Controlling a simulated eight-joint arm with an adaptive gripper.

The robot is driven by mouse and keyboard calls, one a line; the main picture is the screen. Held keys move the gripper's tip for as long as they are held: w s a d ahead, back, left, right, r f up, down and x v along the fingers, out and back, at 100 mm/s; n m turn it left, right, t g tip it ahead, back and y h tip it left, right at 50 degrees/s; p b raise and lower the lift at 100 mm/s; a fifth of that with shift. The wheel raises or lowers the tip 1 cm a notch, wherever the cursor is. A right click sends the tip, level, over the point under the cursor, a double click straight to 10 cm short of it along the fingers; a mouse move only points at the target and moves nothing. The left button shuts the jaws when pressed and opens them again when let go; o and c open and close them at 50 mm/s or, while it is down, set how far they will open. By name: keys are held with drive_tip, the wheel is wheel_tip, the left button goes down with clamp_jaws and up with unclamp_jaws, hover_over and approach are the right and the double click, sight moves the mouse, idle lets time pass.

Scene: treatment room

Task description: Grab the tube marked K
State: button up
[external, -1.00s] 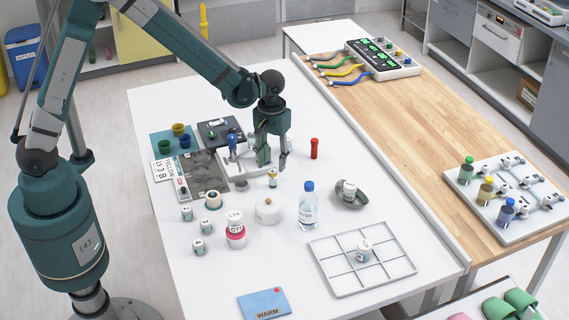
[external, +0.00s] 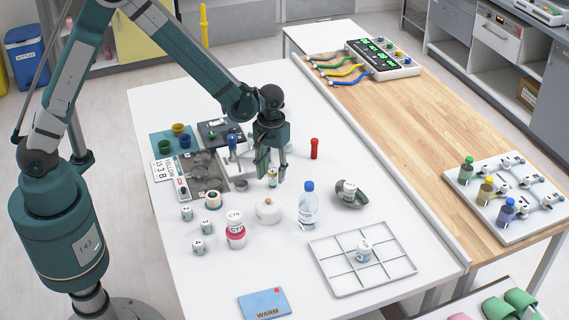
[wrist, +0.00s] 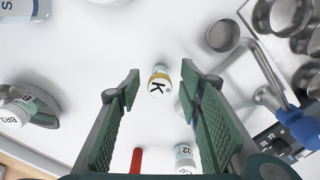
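The tube marked K (wrist: 159,86) is a small clear tube with a yellowish band and a white label with a black K. It stands on the white table in the wrist view, between and just beyond my fingertips. In the external view the K tube (external: 272,180) is at my gripper's fingers, partly hidden by them. My gripper (wrist: 160,76) is open, with one green padded finger on each side of the tube and a visible gap to each. In the external view my gripper (external: 272,170) points down over the tube.
A tube marked J2 (wrist: 184,158) and a red tube (wrist: 136,160) are near my fingers. A grey metal cup (wrist: 222,36) and a tray with bowls lie right. A white lidded pot (external: 268,211), a water bottle (external: 308,208) and a CTP jar (external: 235,232) stand in front.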

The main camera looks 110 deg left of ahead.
drive_tip(key=shift+f, duration=0.35)
idle(0.3)
drive_tip(key=c, duration=1)
